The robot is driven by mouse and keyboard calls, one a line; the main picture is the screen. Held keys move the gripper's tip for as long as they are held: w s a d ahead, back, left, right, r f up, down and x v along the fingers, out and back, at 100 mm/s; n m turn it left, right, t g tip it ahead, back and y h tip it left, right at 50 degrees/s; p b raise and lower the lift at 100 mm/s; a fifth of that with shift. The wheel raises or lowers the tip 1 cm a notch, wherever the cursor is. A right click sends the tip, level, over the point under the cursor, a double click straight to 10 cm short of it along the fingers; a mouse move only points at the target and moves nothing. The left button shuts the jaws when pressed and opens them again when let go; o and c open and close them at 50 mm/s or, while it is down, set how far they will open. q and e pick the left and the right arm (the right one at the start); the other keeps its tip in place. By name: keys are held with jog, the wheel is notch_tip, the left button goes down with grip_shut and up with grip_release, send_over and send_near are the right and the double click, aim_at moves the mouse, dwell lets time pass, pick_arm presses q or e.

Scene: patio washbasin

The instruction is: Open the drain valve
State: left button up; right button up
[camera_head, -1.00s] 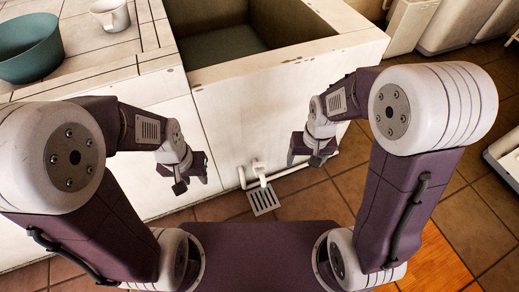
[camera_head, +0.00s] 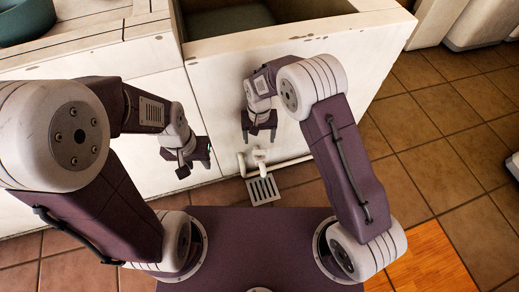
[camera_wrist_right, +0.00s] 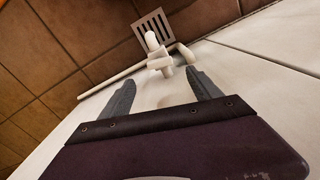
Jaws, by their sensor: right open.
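The drain valve (camera_head: 260,157) is a small white fitting on a white pipe, low at the foot of the washbasin's front. In the right wrist view the valve (camera_wrist_right: 157,52) stands just beyond my fingertips, roughly centred between them. My right gripper (camera_head: 259,137) is open and empty, close to the valve and not visibly touching it; its two grey fingers also show in the wrist view (camera_wrist_right: 161,80). My left gripper (camera_head: 194,167) is open and empty, left of the valve in front of the white cabinet.
The white washbasin (camera_head: 330,44) rises behind the valve. A white pipe (camera_head: 292,163) runs right from it along the wall's foot. A metal floor grate (camera_head: 263,190) lies just in front. Tiled floor (camera_head: 430,140) is free to the right.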

aim_at(259, 151)
notch_tip(259, 151, down, 9)
jog(key=b, duration=0.6)
jog(key=shift+r, duration=0.15)
jog(key=c, duration=1.4)
jog(key=n+p, duration=0.1)
jog(key=p, duration=0.1)
jog(key=n+p, duration=0.1)
jog(key=p, duration=0.1)
jog(key=shift+r, duration=0.35)
jog(key=shift+f+n+p, duration=0.3)
jog(key=shift+n+p, duration=0.05)
jog(key=shift+n, duration=0.15)
jog(key=o, duration=1.4)
